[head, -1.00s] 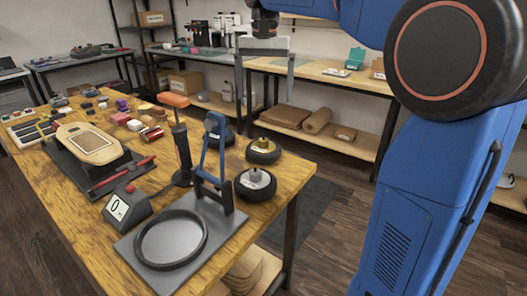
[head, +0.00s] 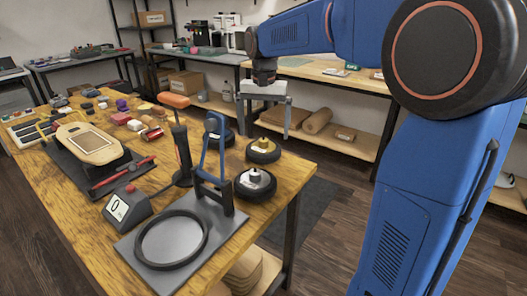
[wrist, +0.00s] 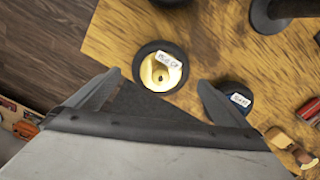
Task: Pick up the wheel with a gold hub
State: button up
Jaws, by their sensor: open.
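The wheel with a gold hub (head: 263,150) lies flat on the wooden table near its right edge. In the wrist view this wheel (wrist: 143,74) has a black tyre, a pale gold hub and a white label, and sits between and just beyond my fingers. My gripper (head: 264,134) is open and empty, pointing down above that wheel; its two spread fingers also show in the wrist view (wrist: 159,79). A wheel with a silver-looking hub (head: 255,192) lies nearer the camera. A third dark wheel (wrist: 232,103) lies close to one finger in the wrist view.
A blue clamp-like stand (head: 211,160), a dark post with an orange top (head: 181,150) and a round ring plate (head: 172,240) stand left of the wheels. The wooden table (head: 85,235) ends just right of the wheels. A back bench (head: 310,70) stands behind.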

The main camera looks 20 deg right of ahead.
aim_at(264, 139)
jog(key=shift+w+f, duration=0.15)
jog(key=shift+f, duration=1.15)
jog(key=shift+w+f, duration=0.1)
jog(key=shift+f, duration=1.15)
jog(key=c, duration=1)
